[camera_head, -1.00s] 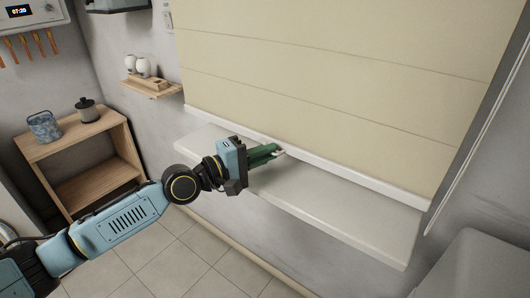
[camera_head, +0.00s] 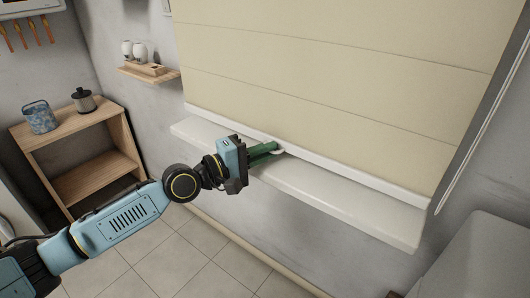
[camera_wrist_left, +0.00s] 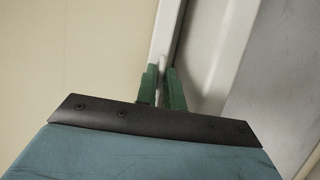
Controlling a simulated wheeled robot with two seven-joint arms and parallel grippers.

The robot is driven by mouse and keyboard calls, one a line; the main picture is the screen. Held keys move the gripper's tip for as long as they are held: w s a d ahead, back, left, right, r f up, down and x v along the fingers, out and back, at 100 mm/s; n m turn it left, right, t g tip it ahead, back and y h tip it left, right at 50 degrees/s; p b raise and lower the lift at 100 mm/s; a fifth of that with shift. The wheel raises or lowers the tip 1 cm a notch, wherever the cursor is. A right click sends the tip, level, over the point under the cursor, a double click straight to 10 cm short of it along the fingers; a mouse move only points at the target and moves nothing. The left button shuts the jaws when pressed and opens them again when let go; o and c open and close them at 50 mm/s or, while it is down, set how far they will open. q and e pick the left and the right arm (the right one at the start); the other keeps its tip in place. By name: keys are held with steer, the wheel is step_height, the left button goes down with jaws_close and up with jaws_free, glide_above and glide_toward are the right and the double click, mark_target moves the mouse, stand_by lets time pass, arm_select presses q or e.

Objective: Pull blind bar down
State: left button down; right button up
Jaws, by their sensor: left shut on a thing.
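The cream blind (camera_head: 330,65) hangs over the window with a white bar (camera_head: 340,169) along its lower edge. The bar is just above the white window sill (camera_head: 340,200); I cannot tell whether they touch. My left gripper (camera_head: 276,150) is shut on the bar, left of its middle. In the left wrist view the green fingers (camera_wrist_left: 163,85) are on either side of the white bar (camera_wrist_left: 167,35), with the blind (camera_wrist_left: 75,55) on the left. The fingers hide a short piece of the bar. My right gripper is out of view.
A wooden shelf unit (camera_head: 85,124) with a blue patterned pot (camera_head: 40,117) and a dark-lidded jar (camera_head: 84,100) stands at the left. A small wall shelf (camera_head: 150,75) holds white objects. A pull cord (camera_head: 478,125) hangs at the right. The tiled floor is clear.

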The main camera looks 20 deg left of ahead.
arm_select(q)
steer(key=shift+f, duration=0.45)
steer(key=c, duration=1.5)
jaws_free()
steer(key=shift+c, duration=0.2)
steer(key=shift+o, duration=0.2)
steer(key=shift+r, duration=0.1)
steer(key=shift+s, duration=0.1)
